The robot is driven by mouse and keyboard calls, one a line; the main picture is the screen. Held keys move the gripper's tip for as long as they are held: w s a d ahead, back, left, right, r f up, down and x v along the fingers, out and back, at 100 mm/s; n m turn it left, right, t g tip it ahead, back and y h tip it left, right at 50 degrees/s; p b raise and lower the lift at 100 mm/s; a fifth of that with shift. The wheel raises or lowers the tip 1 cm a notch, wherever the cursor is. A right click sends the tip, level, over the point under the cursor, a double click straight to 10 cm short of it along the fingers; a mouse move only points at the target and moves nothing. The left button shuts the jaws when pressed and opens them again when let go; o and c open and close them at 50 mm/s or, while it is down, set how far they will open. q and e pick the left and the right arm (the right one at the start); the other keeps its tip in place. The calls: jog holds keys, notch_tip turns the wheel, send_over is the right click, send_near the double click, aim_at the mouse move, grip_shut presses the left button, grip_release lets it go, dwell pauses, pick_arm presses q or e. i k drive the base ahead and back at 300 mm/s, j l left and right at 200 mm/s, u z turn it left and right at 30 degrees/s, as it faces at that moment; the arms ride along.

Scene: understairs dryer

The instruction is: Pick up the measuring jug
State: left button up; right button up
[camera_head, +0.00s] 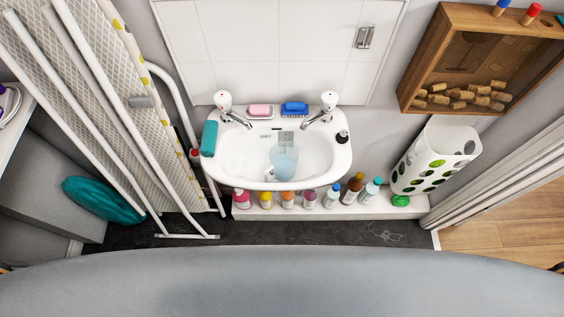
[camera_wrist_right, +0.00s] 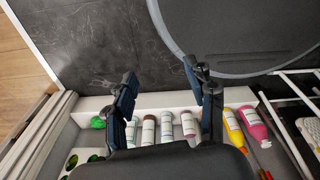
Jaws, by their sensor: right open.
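The measuring jug (camera_head: 283,162) is a translucent, pale blue vessel inside the white sink (camera_head: 232,161) in the head view. It sits near the middle of the basin, below the two taps. In the wrist view my right gripper (camera_wrist_right: 163,88) is open, with its two dark fingers apart and nothing between them. It is over the dark floor and the shelf of bottles; the jug does not show in that view. Neither gripper shows in the head view, and my left gripper is in no view.
A teal cloth (camera_head: 209,138), pink soap (camera_head: 260,111) and blue brush (camera_head: 295,108) lie on the sink rim. Several bottles (camera_head: 331,196) stand on a low ledge below. An ironing board (camera_head: 118,110) leans at left. A white holder (camera_head: 434,158) and cork box (camera_head: 416,81) are right.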

aim_at(283, 156)
jog(key=z, duration=2.7)
jog(key=u, duration=2.7)
jog(key=k+l+u, duration=0.15)
jog(key=l+u, duration=0.2)
jog(key=k+l+u, duration=0.2)
jog(key=u, duration=0.2)
jog(key=k+l+u, duration=0.2)
jog(key=u, duration=0.15)
